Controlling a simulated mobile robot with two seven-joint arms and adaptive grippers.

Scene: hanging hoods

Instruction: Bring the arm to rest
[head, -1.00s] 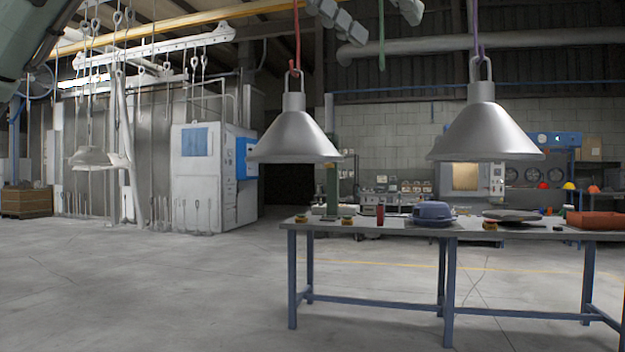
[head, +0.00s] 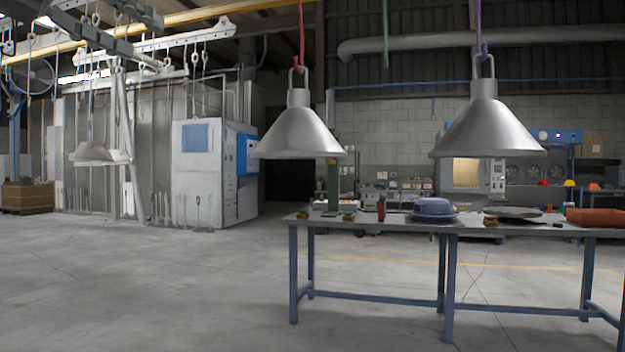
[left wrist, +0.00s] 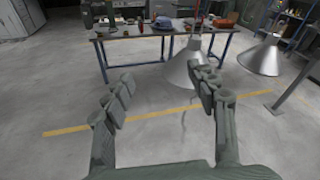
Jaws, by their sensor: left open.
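My left gripper (head: 150,41) shows at the top left of the head view, raised high, in front of the hanging rails and hooks. Two grey metal hoods hang in the head view: one on a red strap (head: 298,132) and one on a purple strap (head: 488,128). In the left wrist view one hood (left wrist: 186,70) appears partly behind the right finger, and another hood (left wrist: 262,57) hangs farther right. My right gripper is not in view.
A workbench (head: 375,228) with blue legs stands below the hoods, carrying a blue-grey case (head: 433,211), a red tray (head: 596,217) and small items. The floor in front is clear.

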